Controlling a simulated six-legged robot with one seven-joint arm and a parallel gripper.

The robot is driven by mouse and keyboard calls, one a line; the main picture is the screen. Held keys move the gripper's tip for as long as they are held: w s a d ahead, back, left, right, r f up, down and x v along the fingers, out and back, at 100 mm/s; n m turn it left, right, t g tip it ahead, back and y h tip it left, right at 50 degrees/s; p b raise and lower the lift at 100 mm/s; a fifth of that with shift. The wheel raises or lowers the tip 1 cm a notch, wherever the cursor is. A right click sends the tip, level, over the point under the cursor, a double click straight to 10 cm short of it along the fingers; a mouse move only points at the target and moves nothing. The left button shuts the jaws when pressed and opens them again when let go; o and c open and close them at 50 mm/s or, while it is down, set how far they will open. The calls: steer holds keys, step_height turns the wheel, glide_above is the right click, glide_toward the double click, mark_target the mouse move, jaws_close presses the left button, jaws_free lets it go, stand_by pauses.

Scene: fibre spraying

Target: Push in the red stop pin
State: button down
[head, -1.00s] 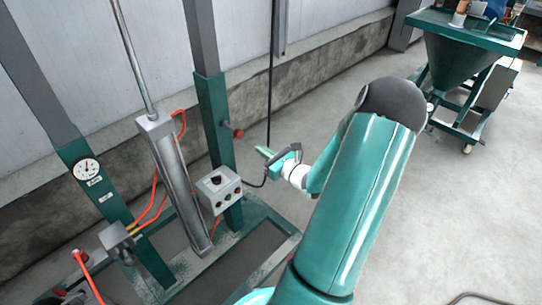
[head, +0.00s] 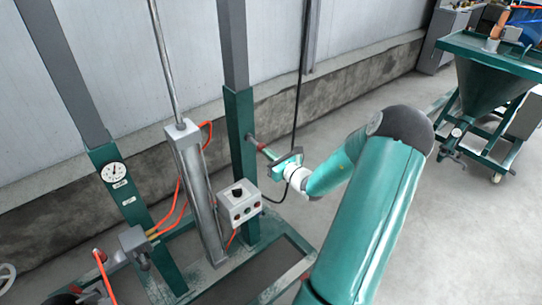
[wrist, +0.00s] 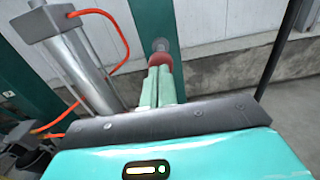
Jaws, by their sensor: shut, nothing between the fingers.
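The red stop pin (wrist: 161,59) shows in the wrist view as a red knob in front of a round grey part on the green post (wrist: 152,17). In the head view the pin (head: 251,138) sticks out from the right side of the green post. My gripper (wrist: 158,72) is shut and empty, its two green fingers side by side, pointing at the knob. The fingertips overlap the knob's lower edge in the wrist view and seem to be at it; I cannot tell whether they touch. In the head view my gripper (head: 264,148) hides part of the knob.
A grey control box (head: 238,203) with buttons stands left of my gripper. A metal cylinder (head: 196,190) with orange hoses is further left, near a gauge (head: 114,172). A dark cable (head: 298,100) hangs behind my gripper.

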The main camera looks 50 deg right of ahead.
mark_target(261, 147)
steer(key=w, duration=0.4)
steer(key=shift+d, duration=0.15)
steer(key=shift+w+d+r, duration=0.1)
steer(key=shift+w, duration=0.1)
